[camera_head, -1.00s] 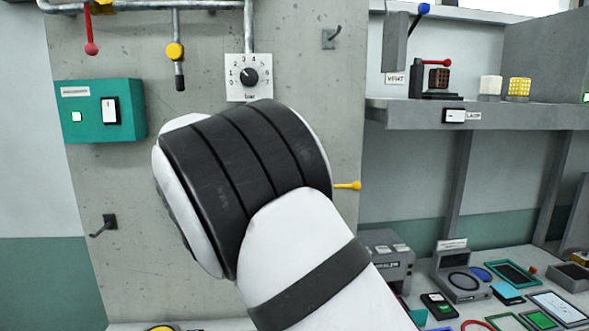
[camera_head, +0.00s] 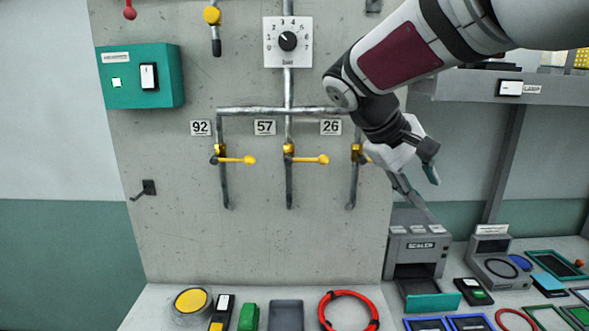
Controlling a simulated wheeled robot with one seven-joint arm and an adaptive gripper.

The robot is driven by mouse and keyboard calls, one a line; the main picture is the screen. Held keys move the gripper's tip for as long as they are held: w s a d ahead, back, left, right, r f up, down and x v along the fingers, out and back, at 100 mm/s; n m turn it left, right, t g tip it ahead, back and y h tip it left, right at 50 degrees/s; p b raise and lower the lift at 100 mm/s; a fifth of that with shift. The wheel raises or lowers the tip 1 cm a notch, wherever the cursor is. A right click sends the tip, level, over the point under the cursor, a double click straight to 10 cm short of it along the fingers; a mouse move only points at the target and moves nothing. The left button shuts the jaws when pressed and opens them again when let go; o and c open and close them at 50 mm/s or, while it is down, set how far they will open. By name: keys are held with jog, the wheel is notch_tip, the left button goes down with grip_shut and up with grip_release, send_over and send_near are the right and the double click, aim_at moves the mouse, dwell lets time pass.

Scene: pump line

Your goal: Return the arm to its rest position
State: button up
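My arm reaches in from the upper right, white and dark grey with a dark red panel. My gripper (camera_head: 418,182) hangs at its end, in front of the wall panel's right edge and above the sealer. Its fingers look spread apart, one with a teal tip, and I see nothing between them. My wrist and gripper partly cover the valve with the yellow handle under the label 26 (camera_head: 330,127). The valves under 57 (camera_head: 310,160) and 92 (camera_head: 237,160) are in clear view, their yellow handles pointing right.
The grey sealer (camera_head: 417,246) stands below my gripper. A shelf (camera_head: 458,88) runs behind my arm at right. The air before the panel's left and middle is free.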

jog(key=s+a+f+m+t+y, duration=0.1)
jog(key=s+f+y, duration=0.1)
jog(key=s, duration=0.5)
jog(key=s+a+f+m+t+y+b, duration=0.1)
jog(key=s+f+m+y, duration=0.1)
jog(key=s, duration=0.5)
jog(key=s+a+f+m+t+y+b, duration=0.1)
jog(key=s+a+f+y, duration=0.1)
jog(key=s, duration=0.5)
jog(key=shift+s+f+m+y, duration=0.2)
jog(key=shift+f+m+y, duration=0.1)
jog(key=shift+f+y, duration=0.6)
jog(key=shift+o, duration=0.4)
